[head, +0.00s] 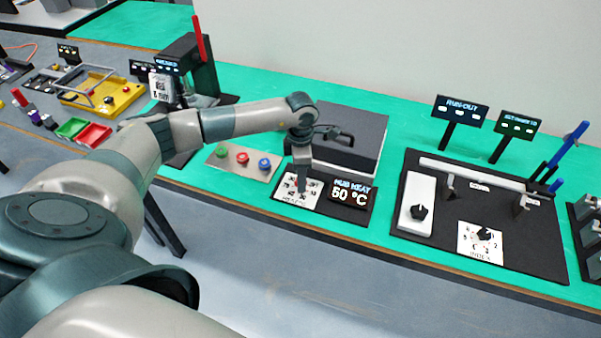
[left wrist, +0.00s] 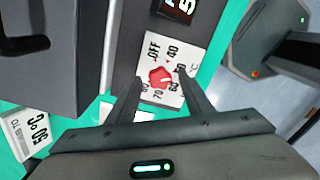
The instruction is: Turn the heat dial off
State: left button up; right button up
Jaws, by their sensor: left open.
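The heat dial is a red knob (left wrist: 160,77) on a white plate (head: 285,193) marked OFF, 40 and higher numbers around it. My left gripper (head: 301,188) points down over the dial. In the left wrist view its two fingers (left wrist: 161,80) are open, one on each side of the red knob. I cannot tell whether they touch it. In the head view the gripper hides most of the knob. Which mark the knob points to is unclear. My right gripper is not in view.
Behind the dial stands a grey box (head: 350,130) with a black handle. To its left is a panel with several coloured buttons (head: 243,160). A black board with levers and another dial (head: 480,220) lies to the right. The green table's front edge runs just before the dial.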

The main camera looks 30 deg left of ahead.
pick_arm(q)
jog(key=shift+f, duration=0.15)
jog(key=shift+c, duration=0.4)
jog(key=c, duration=1)
jog(key=shift+o, duration=0.2)
jog(key=shift+n, duration=0.3)
